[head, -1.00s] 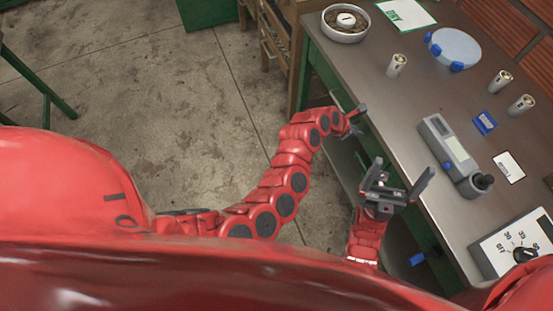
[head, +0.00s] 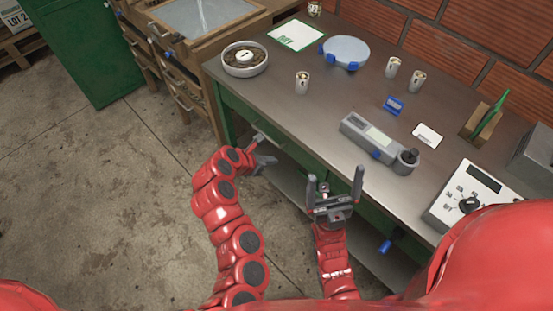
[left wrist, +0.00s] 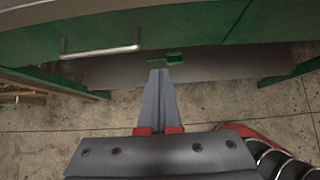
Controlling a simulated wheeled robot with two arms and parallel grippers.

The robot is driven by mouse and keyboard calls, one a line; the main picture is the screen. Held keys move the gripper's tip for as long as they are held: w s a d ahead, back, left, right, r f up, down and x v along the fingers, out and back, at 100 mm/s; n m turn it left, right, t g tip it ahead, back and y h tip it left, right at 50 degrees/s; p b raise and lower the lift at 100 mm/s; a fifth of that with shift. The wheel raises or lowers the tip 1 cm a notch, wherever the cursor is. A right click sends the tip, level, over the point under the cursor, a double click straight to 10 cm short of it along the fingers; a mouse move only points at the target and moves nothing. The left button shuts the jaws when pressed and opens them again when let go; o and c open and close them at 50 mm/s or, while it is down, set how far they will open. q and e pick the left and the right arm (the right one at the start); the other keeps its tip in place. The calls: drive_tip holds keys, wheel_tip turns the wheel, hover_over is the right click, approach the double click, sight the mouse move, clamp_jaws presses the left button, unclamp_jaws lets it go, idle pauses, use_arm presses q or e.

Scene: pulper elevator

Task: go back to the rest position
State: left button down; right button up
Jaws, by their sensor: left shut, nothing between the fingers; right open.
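My left gripper (head: 262,152) is at the near left edge of the workbench, in front of its green side and beyond the tabletop. In the left wrist view its two fingers (left wrist: 158,95) are together with nothing between them. My right gripper (head: 335,190) is at the bench's front edge, its fingers apart and pointing up, empty. The workbench (head: 290,100) has a grey metal top over a green frame. No gripper touches anything on the bench that I can see.
On the bench stand a bowl (head: 245,60), several small cylinders such as this one (head: 302,83), a round dish with blue knobs (head: 346,52), a grey handheld device (head: 378,140) and a dial box (head: 470,195). A wooden cabinet (head: 195,45) stands at the back. Open floor (head: 90,200) lies left.

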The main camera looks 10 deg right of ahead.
use_arm(q)
drive_tip(key=shift+v, duration=1.5)
